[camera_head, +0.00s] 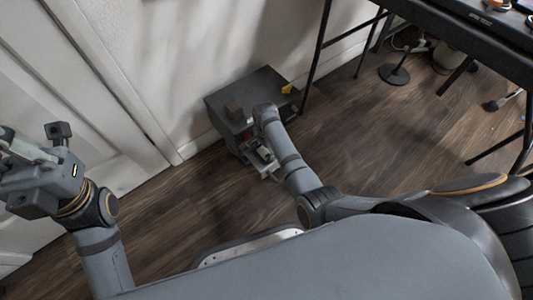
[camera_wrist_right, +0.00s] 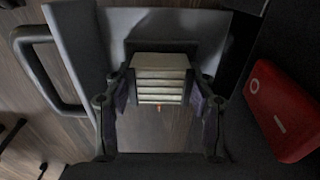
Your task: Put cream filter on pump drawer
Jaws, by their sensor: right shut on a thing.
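The cream filter (camera_wrist_right: 160,70) is a pale block with pleat-like layers. It sits between the two fingers of my right gripper (camera_wrist_right: 162,98), which is shut on it. In the head view my right gripper (camera_head: 262,158) is low at the front of the grey pump box (camera_head: 268,82), which stands on the floor by the wall. The pump drawer (camera_wrist_right: 118,22) shows as a pale grey surface behind the filter in the wrist view. I cannot tell whether the filter touches it. My left gripper (camera_head: 28,168) is at the left edge, away from the pump; its fingers are unclear.
A dark handle (camera_wrist_right: 45,70) is at the left of the wrist view. A red object (camera_wrist_right: 282,110) is close on the right. A black table (camera_head: 470,40) stands at upper right. The wooden floor is mostly clear.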

